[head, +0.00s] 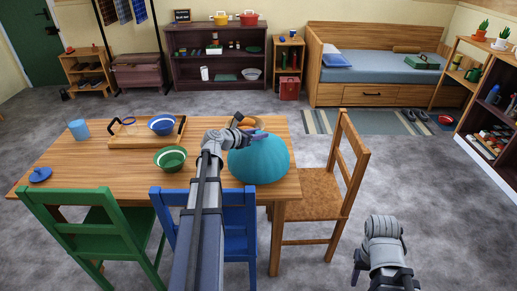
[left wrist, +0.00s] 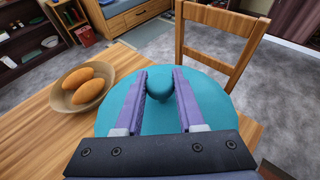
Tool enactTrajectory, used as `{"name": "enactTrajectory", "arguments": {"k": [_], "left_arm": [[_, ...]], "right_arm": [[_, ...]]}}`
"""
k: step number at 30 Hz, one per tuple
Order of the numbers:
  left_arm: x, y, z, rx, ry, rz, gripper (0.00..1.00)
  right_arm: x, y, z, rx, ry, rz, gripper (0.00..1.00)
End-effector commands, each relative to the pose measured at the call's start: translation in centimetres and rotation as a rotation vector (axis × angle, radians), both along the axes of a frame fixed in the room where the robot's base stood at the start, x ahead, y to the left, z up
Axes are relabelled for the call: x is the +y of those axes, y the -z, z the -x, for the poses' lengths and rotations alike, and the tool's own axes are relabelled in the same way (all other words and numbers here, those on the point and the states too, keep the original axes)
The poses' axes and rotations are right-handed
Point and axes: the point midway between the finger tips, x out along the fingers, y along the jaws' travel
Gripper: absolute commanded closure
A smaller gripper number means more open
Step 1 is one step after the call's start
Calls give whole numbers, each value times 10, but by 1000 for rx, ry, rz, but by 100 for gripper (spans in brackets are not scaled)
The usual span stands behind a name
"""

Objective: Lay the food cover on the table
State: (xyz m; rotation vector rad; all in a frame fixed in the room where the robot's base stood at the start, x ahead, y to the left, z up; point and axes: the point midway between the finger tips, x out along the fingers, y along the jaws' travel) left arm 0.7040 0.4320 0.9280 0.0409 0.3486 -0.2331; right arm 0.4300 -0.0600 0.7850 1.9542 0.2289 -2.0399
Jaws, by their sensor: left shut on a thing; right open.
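The food cover is a teal dome (head: 259,160) with a round knob, at the right end of the wooden table (head: 95,168). My left gripper (head: 257,135) is above the dome. In the left wrist view my left gripper's purple fingers (left wrist: 160,88) are on either side of the knob and shut on it, with the teal cover (left wrist: 118,112) spread below. The cover hides part of the table's right edge; I cannot tell whether its rim touches the tabletop. My right gripper (head: 358,266) is open and empty, low at the right, away from the table.
A bowl (left wrist: 62,103) with two orange-brown loaves (left wrist: 78,77) stands beside the cover. A green bowl (head: 171,159), a blue bowl (head: 162,124), a wooden tray (head: 127,141), a cup (head: 78,130) and a blue lid (head: 40,175) occupy the table's left and middle. Chairs (head: 335,185) surround it.

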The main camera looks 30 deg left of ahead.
Motion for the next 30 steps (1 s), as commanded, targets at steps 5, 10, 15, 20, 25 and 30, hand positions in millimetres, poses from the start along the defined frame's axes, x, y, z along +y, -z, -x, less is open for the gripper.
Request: {"name": "enactTrajectory", "arguments": {"k": [5, 10, 15, 20, 25, 30], "left_arm": [[0, 4, 0, 0, 0, 0, 100], [0, 24, 0, 0, 0, 0, 100], [0, 39, 0, 0, 0, 0, 100], [0, 36, 0, 0, 0, 0, 100], [0, 38, 0, 0, 0, 0, 100], [0, 39, 0, 0, 0, 0, 52]], "right_arm": [[0, 4, 0, 0, 0, 0, 50], [0, 24, 0, 0, 0, 0, 50], [0, 39, 0, 0, 0, 0, 50], [0, 36, 0, 0, 0, 0, 50], [0, 38, 0, 0, 0, 0, 50], [0, 39, 0, 0, 0, 0, 50]]}}
